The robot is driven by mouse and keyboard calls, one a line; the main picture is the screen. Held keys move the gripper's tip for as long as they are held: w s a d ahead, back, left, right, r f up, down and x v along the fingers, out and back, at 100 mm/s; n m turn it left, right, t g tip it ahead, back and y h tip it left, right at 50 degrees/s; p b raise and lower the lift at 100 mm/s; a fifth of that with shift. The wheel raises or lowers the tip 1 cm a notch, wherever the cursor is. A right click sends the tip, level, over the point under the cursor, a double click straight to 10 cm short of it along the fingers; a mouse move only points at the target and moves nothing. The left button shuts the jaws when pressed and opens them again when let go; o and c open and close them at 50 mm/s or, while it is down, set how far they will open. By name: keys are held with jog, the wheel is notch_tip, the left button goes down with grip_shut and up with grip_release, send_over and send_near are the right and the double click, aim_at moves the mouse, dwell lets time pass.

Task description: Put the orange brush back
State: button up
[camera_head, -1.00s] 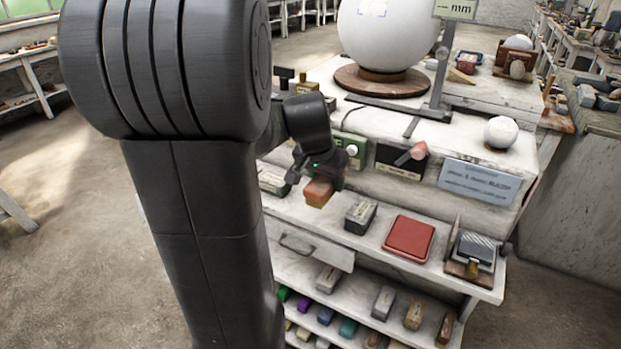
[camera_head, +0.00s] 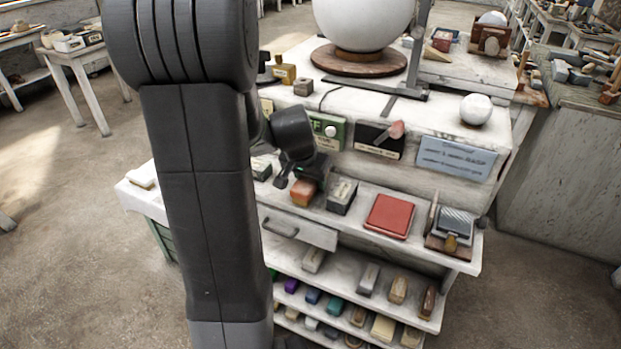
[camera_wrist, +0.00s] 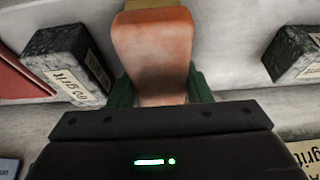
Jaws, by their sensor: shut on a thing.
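The orange brush (camera_head: 303,191) is in my gripper (camera_head: 306,179), at the front shelf of the workbench. It also shows in the wrist view (camera_wrist: 152,50), upper middle, between the green fingers of my gripper. My gripper is shut on it. In the head view the brush is low over the shelf, left of a dark grit block (camera_head: 342,196). I cannot tell whether it touches the shelf. In the wrist view a dark labelled block stands on each side of the brush, apart from it.
A red pad (camera_head: 389,216) and a wooden stand with a grey block (camera_head: 453,229) lie to the right on the shelf. A drawer (camera_head: 298,228) is below, slightly open or shut, I cannot tell. Lower shelves hold several coloured blocks. A large white sphere (camera_head: 363,22) stands above.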

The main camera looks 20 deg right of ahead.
jog(key=o, duration=1.1)
jog(key=shift+c, duration=0.2)
jog(key=shift+a+r, duration=0.15)
jog(key=shift+r, duration=0.4)
jog(key=v, duration=1.1)
jog(key=shift+s, duration=0.2)
jog(key=shift+f, duration=0.1)
